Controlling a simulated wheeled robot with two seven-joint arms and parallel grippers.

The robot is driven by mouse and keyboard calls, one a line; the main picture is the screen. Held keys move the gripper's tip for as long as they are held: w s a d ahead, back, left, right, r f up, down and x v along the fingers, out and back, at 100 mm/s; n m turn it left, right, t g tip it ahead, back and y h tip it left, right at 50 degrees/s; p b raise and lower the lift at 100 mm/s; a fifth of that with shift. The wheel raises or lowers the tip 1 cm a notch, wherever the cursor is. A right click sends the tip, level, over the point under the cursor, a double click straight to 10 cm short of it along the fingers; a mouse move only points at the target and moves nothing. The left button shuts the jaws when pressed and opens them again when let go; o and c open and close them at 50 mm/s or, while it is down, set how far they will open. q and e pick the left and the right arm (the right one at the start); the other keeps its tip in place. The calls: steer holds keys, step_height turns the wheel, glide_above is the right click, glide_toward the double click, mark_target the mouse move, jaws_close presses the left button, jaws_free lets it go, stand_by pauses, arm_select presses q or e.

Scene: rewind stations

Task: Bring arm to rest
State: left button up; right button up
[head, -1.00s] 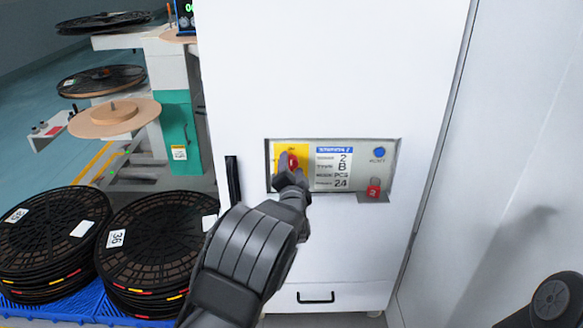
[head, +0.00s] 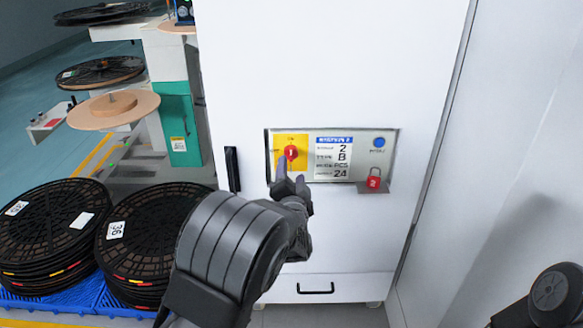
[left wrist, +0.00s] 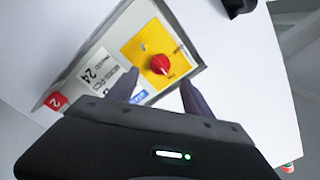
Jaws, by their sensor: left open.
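My left gripper (head: 291,186) is in front of the white cabinet (head: 330,65), just below the red rotary knob (head: 291,153) on its yellow plate (head: 281,168). Its two fingers are apart with nothing between them. In the left wrist view the fingers (left wrist: 158,92) point toward the panel, and the red knob (left wrist: 160,64) lies beyond their tips, apart from them. My right gripper is not in view; only a dark rounded part of mine shows at the lower right.
The panel also has a blue button (head: 379,142) and a red padlock (head: 373,179). A black door handle (head: 232,169) is left of the panel. Stacked black reels (head: 150,240) sit on blue pallets (head: 55,305) at left. A rewind station (head: 180,125) stands behind. A white wall is at right.

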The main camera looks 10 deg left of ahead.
arm_select(q)
steer(key=shift+f, duration=0.15)
steer(key=s+f+n+g+h+p, duration=0.1)
steer(key=s+f+g, duration=0.3)
steer(key=f, duration=0.5)
steer(key=s+f+n+g+h+p, duration=0.1)
steer(key=s+f+n+g, duration=0.1)
steer(key=s+f, duration=0.55)
steer(key=s+f+n+g+h+p, duration=0.15)
steer(key=s+f, duration=0.25)
steer(key=f, duration=0.7)
steer(key=s+d+f+n+g+h, duration=0.1)
steer(key=s+d+f+g, duration=0.1)
steer(key=s, duration=0.7)
steer(key=s+d+f+n+g+h, duration=0.2)
steer(key=s+d+g, duration=0.2)
steer(key=s, duration=0.5)
steer(key=s+d+f+n+g+h+p, duration=0.1)
steer(key=s+d, duration=0.4)
steer(key=s, duration=0.5)
steer(key=shift+f+n+g+h, duration=0.5)
steer(key=shift+f+g, duration=0.2)
steer(key=shift+g, duration=0.45)
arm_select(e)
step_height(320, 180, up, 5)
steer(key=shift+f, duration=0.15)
arm_select(q)
steer(key=shift+w, duration=0.1)
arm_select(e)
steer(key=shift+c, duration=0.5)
